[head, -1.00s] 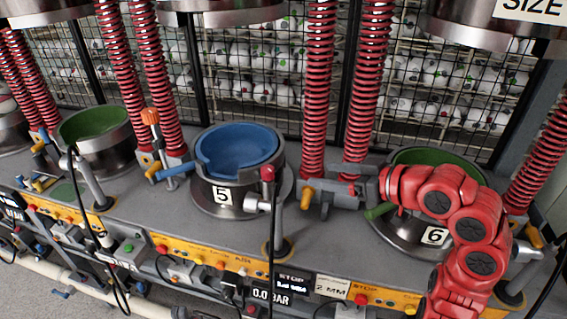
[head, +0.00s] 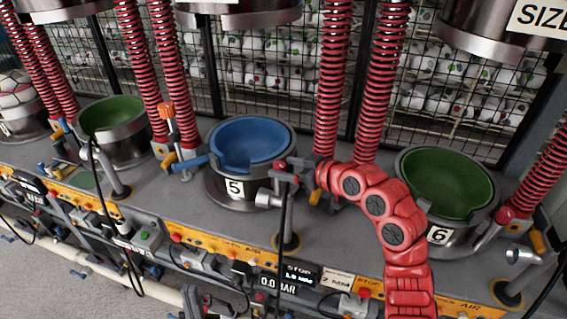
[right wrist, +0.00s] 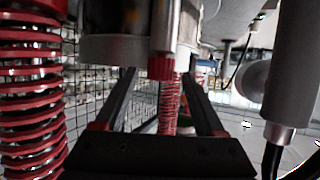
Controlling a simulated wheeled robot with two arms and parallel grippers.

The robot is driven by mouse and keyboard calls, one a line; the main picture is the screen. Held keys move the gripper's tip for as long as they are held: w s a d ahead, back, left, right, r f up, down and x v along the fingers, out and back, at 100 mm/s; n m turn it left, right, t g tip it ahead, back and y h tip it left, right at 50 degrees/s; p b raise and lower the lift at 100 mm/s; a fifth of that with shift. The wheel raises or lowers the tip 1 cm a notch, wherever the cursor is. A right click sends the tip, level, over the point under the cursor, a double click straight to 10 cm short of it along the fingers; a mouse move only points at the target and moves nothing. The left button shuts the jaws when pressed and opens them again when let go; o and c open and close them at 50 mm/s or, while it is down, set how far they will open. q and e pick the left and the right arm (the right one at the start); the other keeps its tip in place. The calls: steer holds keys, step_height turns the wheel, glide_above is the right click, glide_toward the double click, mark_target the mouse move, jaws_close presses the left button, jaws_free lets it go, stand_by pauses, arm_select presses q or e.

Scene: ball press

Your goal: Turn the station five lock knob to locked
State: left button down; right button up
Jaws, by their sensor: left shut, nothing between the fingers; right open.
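Station five is the steel pot with a blue lining (head: 250,140) and a "5" label, left of centre in the head view. A post in front of it carries a red knob (head: 281,164) and a silver side cylinder (head: 268,199). My right gripper (head: 292,171) is beside the top of this post and partly covers it. In the right wrist view its dark fingers (right wrist: 160,75) are apart, with a red ribbed knob (right wrist: 160,68) appearing between them; contact cannot be told. Lock markings are not readable. My left gripper is not in view.
Green-lined station six (head: 445,183) stands to the right, behind my right arm. Another green-lined pot (head: 112,118) stands left. Red springs (head: 328,90), a blue-handled lever (head: 192,163) and hanging black cables crowd the bench.

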steer(key=shift+w+a+f, duration=0.2)
steer(key=shift+w+a, duration=0.15)
steer(key=shift+a, duration=0.05)
jaws_close()
